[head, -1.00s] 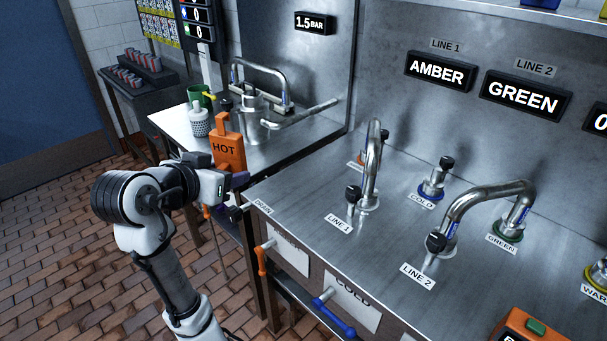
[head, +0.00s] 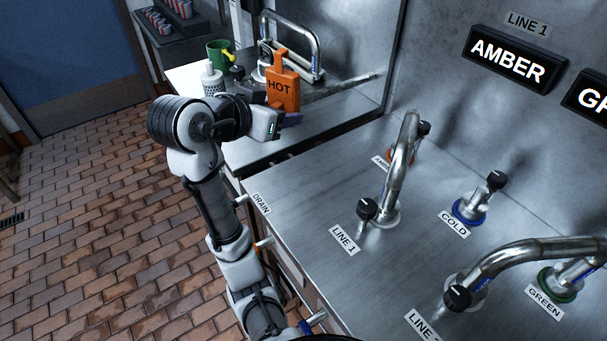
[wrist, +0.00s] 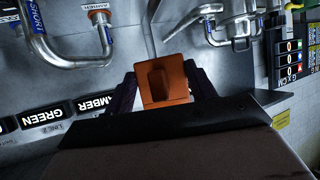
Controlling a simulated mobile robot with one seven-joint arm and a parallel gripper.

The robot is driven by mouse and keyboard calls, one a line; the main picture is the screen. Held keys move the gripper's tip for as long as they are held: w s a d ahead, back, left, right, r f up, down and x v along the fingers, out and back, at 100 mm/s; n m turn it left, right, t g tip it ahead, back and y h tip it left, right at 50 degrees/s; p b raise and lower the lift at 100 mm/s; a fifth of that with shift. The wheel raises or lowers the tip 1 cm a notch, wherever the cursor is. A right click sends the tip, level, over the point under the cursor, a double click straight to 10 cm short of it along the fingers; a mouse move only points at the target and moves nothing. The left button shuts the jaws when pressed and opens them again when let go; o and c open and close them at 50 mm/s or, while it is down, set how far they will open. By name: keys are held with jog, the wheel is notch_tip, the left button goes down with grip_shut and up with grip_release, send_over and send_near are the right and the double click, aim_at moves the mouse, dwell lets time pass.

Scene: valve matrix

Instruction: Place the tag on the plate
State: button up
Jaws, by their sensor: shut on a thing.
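The orange tag (head: 284,92) reads HOT and has a narrower top piece. My gripper (head: 283,119) is shut on it, and the tag stands upright above the fingers in the head view. It shows in front of the far steel counter (head: 256,152); it seems held above that surface. In the wrist view the tag (wrist: 178,82) is between the two dark purple fingers of my gripper (wrist: 163,95), with a recess in its facing side. I cannot clearly tell which surface is the plate.
A green cup (head: 219,52) and a white perforated canister (head: 212,82) stand left of the tag. A bent steel pipe (head: 318,48) is behind it. The near counter (head: 315,185) carries the LINE 1 spout (head: 398,165), black-knobbed valves and labels, with bare steel at its left.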

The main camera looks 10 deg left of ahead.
aim_at(281, 194)
notch_tip(281, 194, down, 19)
jog(key=shift+s+f+p, duration=0.1)
jog(key=shift+f+p, duration=0.1)
jog(key=shift+p, duration=0.45)
jog(key=shift+f, duration=0.1)
jog(key=shift+f, duration=0.15)
jog(key=o, duration=1.1)
